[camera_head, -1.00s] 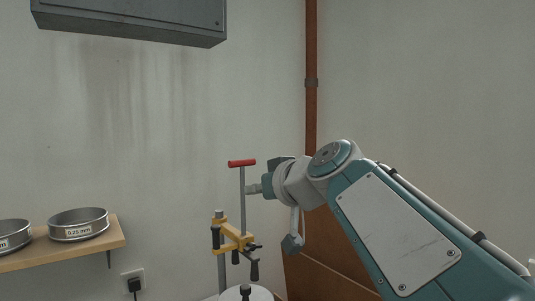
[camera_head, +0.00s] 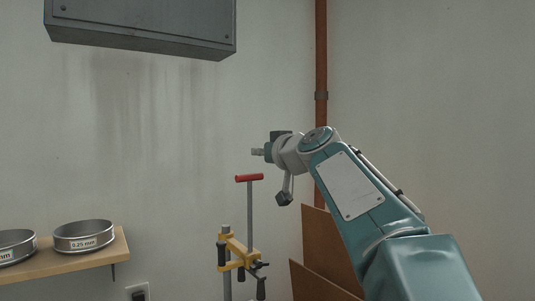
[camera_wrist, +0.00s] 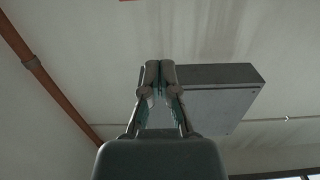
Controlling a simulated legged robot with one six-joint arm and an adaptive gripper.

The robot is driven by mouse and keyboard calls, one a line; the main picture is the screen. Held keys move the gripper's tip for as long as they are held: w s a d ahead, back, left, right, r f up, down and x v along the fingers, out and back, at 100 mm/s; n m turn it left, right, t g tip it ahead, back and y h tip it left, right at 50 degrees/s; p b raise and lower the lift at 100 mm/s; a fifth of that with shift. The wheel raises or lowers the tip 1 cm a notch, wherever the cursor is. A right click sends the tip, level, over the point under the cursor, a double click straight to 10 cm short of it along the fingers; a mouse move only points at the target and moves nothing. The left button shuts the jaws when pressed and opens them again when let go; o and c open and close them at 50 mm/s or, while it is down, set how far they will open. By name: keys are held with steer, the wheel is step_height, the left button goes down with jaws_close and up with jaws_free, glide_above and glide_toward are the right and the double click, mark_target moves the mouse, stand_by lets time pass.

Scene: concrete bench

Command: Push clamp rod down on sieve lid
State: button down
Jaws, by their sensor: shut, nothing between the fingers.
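The clamp rod (camera_head: 250,212) stands upright with a red crossbar handle (camera_head: 249,178) on top. It passes down to a yellow clamp bracket (camera_head: 235,248) with black knobs, on a grey post. My gripper (camera_head: 256,152) is shut and empty, a little above the red handle in the head view and apart from it in the picture. Its closed fingertips (camera_wrist: 159,72) fill the middle of the wrist view. The sieve lid and the rod's lower end are out of frame.
A wooden shelf (camera_head: 70,262) at left holds sieves, one marked 0.25 mm (camera_head: 83,235). A grey wall cabinet (camera_head: 140,28) hangs at the upper left and shows in the wrist view (camera_wrist: 215,95). A brown pipe (camera_head: 321,100) runs up the corner. Brown boards (camera_head: 325,250) stand behind my arm.

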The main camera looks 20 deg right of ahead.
steer(key=f, duration=0.1)
steer(key=w+f, duration=0.1)
steer(key=f, duration=0.2)
steer(key=shift+w+a, duration=0.2)
steer(key=shift+a, duration=0.2)
